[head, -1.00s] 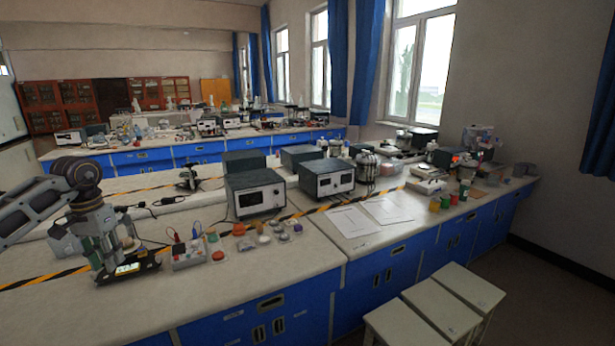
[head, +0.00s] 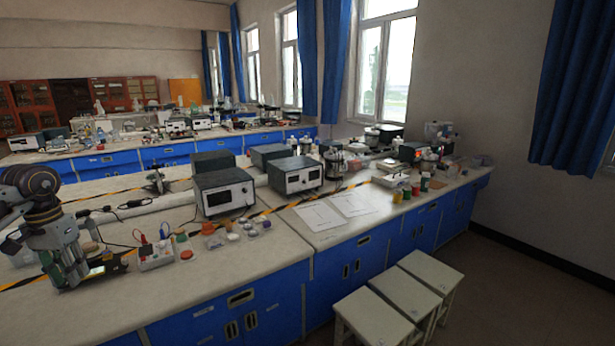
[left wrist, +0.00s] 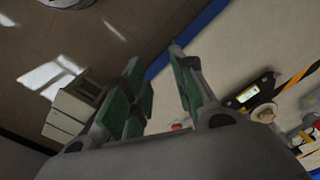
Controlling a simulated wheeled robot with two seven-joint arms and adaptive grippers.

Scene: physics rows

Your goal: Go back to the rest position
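My left gripper (head: 66,272) hangs over the near bench at the left edge of the head view, fingers pointing down. In the left wrist view its two green-padded fingers (left wrist: 160,95) stand apart with nothing between them. My right gripper shows in no view.
The bench (head: 190,300) holds a small box with red and blue plugs (head: 155,255), two grey instruments (head: 224,191) and (head: 295,175), small coloured pots (head: 213,241) and paper sheets (head: 320,215). White stools (head: 375,318) stand in front. The bench's front left top is clear.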

